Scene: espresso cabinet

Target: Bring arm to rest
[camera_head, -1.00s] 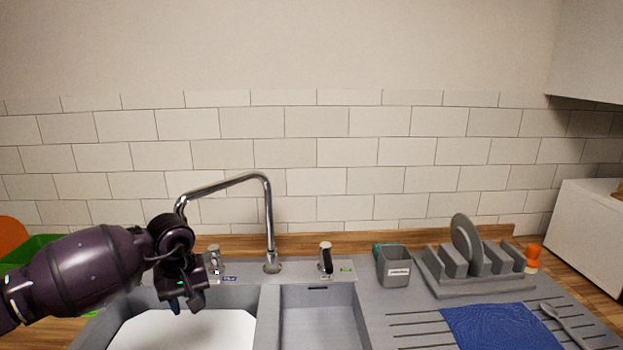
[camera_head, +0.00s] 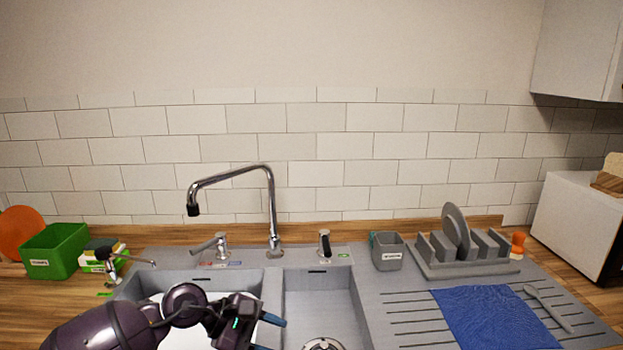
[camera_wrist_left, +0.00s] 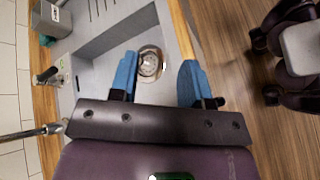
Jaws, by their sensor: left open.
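My left arm comes in from the lower left in the head view. Its gripper (camera_head: 273,334) is over the front of the sink, near the wall between the two basins. In the left wrist view the blue fingers of the left gripper (camera_wrist_left: 156,78) are wide apart with nothing between them. The small basin (camera_head: 318,302) and its drain (camera_wrist_left: 150,62) show beyond the fingers. My right gripper is not in view.
The faucet (camera_head: 272,205) rises behind the sink. A green box (camera_head: 54,251) stands at left. A grey cup (camera_head: 387,252), a dish rack (camera_head: 465,262) and a blue cloth (camera_head: 492,318) are at right. Wooden floor (camera_wrist_left: 240,70) shows past the counter edge.

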